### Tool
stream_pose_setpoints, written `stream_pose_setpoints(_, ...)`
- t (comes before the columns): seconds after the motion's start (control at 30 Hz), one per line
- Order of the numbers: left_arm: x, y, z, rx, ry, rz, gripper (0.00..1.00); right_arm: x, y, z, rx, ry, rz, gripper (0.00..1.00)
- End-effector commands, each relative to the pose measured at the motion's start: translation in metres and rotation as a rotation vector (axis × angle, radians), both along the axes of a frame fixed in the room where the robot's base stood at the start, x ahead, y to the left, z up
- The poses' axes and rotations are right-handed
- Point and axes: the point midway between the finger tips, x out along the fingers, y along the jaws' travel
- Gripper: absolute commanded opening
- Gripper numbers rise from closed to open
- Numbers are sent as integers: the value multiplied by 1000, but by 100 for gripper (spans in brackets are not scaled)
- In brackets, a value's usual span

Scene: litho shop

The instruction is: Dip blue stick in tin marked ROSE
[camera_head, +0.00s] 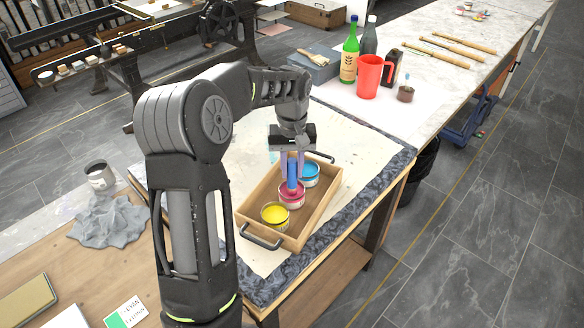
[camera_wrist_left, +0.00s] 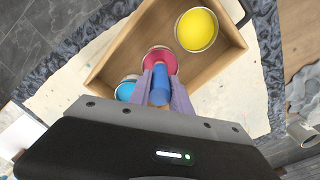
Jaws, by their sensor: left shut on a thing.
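My left gripper (camera_head: 291,164) is shut on a blue stick (camera_head: 292,174) and holds it upright over the middle tin. The stick's lower end meets the pink ink in the pink tin (camera_head: 291,199); how deep it is I cannot tell. In the left wrist view the blue stick (camera_wrist_left: 160,84) sits between the two fingers (camera_wrist_left: 162,82), with the pink tin (camera_wrist_left: 158,54) beyond it. A yellow tin (camera_head: 274,215) and a blue tin (camera_head: 310,174) stand on either side in a wooden tray (camera_head: 318,216). I cannot read the tins' labels. My right gripper is not in view.
A grey cloth (camera_head: 108,222) and a grey can (camera_head: 99,176) lie left. A red jug (camera_head: 370,78) and bottles (camera_head: 349,52) stand at the back.

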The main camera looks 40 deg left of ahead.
Motion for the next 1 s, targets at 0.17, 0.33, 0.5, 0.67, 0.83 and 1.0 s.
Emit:
stream_pose_setpoints(0.17, -1, -1, -2, -2, 4, 0, 0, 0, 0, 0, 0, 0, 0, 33)
stream_pose_setpoints(0.33, -1, -1, 2, -2, 4, 0, 0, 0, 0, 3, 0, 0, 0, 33)
stream_pose_setpoints(0.5, 0, 0, 17, -1, 2, 0, 0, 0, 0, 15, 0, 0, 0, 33)
stream_pose_setpoints(0.67, 0, 0, 32, -1, 1, 1, 0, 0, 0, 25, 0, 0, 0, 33)
stream_pose_setpoints(0.83, 0, 0, 47, -1, 1, 1, 0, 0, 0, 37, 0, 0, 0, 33)
stream_pose_setpoints(1.0, 0, 0, 62, 0, 0, 0, 0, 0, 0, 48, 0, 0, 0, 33)
